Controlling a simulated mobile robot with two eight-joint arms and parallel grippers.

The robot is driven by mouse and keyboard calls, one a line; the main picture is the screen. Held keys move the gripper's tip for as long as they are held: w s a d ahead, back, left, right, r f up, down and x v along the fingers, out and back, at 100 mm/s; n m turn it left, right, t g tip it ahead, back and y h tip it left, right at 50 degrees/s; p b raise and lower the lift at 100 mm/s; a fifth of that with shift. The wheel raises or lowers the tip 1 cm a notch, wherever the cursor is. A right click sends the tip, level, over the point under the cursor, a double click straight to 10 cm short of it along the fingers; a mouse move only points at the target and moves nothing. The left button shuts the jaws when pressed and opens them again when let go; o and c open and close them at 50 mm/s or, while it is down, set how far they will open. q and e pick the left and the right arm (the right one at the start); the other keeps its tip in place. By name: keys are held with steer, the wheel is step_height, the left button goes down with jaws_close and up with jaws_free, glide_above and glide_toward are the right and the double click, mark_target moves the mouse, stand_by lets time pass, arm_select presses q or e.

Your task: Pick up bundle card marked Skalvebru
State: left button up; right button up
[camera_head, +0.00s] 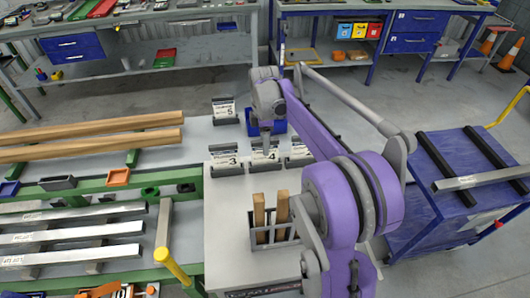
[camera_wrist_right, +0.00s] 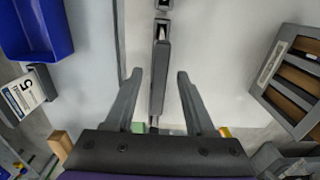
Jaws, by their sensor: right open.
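Several numbered cards stand in dark holders on the grey table. Card 3 (camera_head: 225,160), card 4 (camera_head: 264,155) and another card (camera_head: 299,153), partly behind my arm, form a row; card 5 (camera_head: 224,109) stands farther back. Their small print is too fine to read, so I cannot tell which says Skalvebru. My right gripper (camera_head: 267,148) points down at card 4. In the right wrist view its open fingers (camera_wrist_right: 160,85) lie either side of a dark holder (camera_wrist_right: 160,65) with a thin card edge, seen from above. Whether they touch it is unclear. My left gripper is out of view.
A blue bin (camera_head: 280,127) stands behind the row. A grey rack (camera_head: 262,236) with wooden blocks stands in front, close to my arm. Wooden bars (camera_head: 90,137) and metal bars (camera_head: 75,232) lie to the left. A blue cart (camera_head: 440,210) stands at right.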

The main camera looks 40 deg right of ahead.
steer(key=shift+d+f, duration=0.1)
steer(key=shift+f, duration=1.35)
jaws_close()
